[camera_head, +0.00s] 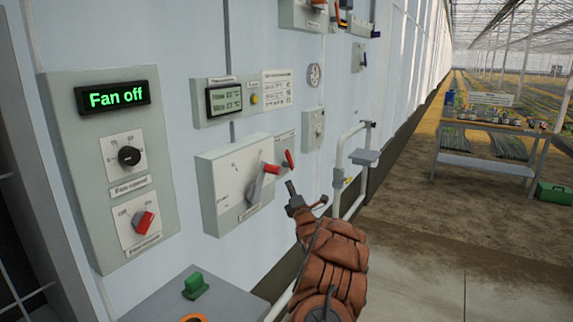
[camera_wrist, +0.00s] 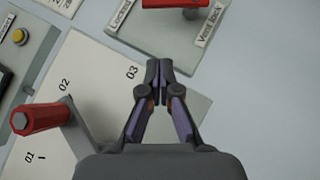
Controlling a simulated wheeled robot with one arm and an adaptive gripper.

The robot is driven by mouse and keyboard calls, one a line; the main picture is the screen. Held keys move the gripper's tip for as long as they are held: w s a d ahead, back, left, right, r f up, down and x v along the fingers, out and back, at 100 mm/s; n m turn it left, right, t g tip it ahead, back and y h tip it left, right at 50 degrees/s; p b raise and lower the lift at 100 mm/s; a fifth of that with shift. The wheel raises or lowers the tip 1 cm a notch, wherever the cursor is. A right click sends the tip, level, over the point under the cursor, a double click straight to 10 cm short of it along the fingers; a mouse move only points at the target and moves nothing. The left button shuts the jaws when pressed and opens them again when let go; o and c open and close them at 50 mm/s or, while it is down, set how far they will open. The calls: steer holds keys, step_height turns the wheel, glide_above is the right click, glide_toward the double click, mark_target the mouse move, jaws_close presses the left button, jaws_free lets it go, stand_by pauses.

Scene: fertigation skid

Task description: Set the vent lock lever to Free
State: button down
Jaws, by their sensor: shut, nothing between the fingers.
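The vent lock plate shows in the wrist view (camera_wrist: 160,40), with a "Locked" label on its left and a "Vent lock" label on its right. Its red lever (camera_wrist: 175,3) is cut off by the top edge, so its full position is hidden. In the head view the small red vent lock lever (camera_head: 289,158) stands tilted on its plate, right of the larger grey lever (camera_head: 257,187). My gripper (camera_head: 290,187) is shut and empty, just below and right of that red lever in the picture. In the wrist view my fingertips (camera_wrist: 159,69) are together, apart from the lever.
The larger lever's red grip (camera_wrist: 40,118) sticks out left of my gripper over a plate marked 01, 02, 03. A white pipe frame (camera_head: 339,175) stands right of the panels. A Fan off panel (camera_head: 100,180) is at left.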

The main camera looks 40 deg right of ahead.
steer(key=p, duration=0.2)
glide_toward(287, 163)
steer(key=shift+w+a+r, duration=1.45)
steer(key=shift+a+r, duration=0.4)
steer(key=shift+a, duration=0.05)
steer(key=shift+w+d+r+p, duration=0.2)
steer(key=shift+d+r, duration=0.1)
steer(key=shift+d, duration=0.3)
steer(key=shift+w+d+r+p, duration=0.15)
steer(key=shift+d+r, duration=0.2)
steer(key=shift+d, duration=0.2)
steer(key=shift+w+d+r+p, duration=0.1)
steer(key=shift+w+d+r, duration=0.15)
steer(key=shift+d, duration=0.35)
steer(key=shift+a+r, duration=0.1)
steer(key=shift+r, duration=0.05)
